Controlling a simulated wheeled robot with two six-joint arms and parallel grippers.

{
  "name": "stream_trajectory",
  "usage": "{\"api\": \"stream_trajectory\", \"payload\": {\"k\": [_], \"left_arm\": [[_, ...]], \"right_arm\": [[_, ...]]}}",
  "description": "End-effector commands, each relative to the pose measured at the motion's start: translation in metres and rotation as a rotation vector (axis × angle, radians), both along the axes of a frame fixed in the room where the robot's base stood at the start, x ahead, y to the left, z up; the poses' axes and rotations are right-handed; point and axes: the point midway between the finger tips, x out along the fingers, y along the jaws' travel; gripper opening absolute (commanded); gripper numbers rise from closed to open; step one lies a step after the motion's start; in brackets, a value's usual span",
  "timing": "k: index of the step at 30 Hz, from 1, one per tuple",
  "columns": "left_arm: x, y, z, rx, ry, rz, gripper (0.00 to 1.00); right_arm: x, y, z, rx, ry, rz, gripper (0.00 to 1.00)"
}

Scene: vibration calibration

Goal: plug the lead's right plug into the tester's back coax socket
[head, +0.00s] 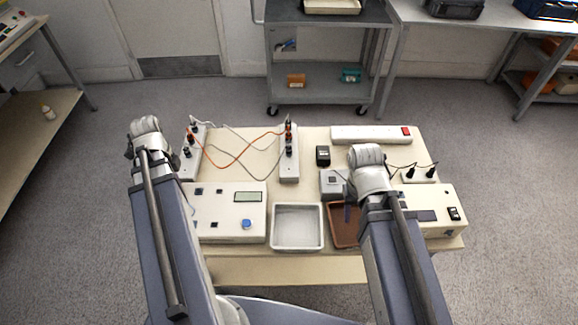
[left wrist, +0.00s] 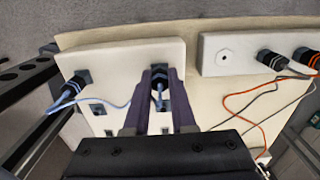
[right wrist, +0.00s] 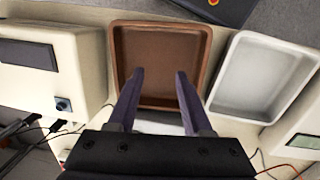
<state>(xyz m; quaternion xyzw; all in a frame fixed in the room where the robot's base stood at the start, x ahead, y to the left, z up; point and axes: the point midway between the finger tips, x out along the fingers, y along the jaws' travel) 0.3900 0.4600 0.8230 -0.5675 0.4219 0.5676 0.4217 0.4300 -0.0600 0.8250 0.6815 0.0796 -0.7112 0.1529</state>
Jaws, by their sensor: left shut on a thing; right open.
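The tester (head: 232,226) is the cream box with a small display at the table's left front; it also shows in the left wrist view (left wrist: 122,62). The lead is pale blue (left wrist: 118,106). Its one plug (left wrist: 68,92) stands at a square socket on the left. My left gripper (left wrist: 158,80) is shut on its right plug (left wrist: 159,97), at another dark square socket (left wrist: 158,70); the fingers partly hide it, and I cannot tell how deep it sits. My left fingers are hidden in the head view. My right gripper (right wrist: 160,75) is open and empty above the brown tray (right wrist: 203,42).
A white strip (left wrist: 218,70) with black and orange plugs stands beside the tester. A white tray (head: 297,246) is between the tester and the brown tray. Orange and grey leads (head: 240,150) cross the table's back. Another cream box (head: 448,196) is at right.

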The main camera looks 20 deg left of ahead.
Motion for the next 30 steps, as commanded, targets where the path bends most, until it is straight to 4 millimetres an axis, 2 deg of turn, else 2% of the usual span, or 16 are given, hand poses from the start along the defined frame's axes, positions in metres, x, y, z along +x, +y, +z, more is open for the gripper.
{"api": "stream_trajectory", "payload": {"k": [6, 7, 16, 30], "left_arm": [[0.0001, -0.0001, 0.0, 0.0, 0.0, -0.015, 0.0], [0.0001, -0.0001, 0.0, 0.0, 0.0, -0.015, 0.25], [0.0001, 0.0, 0.0, 0.0, 0.0, -0.013, 0.58], [0.0001, 0.0, 0.0068, 0.0, 0.0, -0.013, 0.59]], "right_arm": [[0.0, 0.0, 0.0, 0.0, 0.0, 0.0, 0.5], [0.0, 0.0, 0.0, 0.0, 0.0, 0.0, 0.5], [0.0, 0.0, 0.0, 0.0, 0.0, 0.0, 0.5], [0.0, 0.0, 0.0068, 0.0, 0.0, 0.0, 0.5]]}}
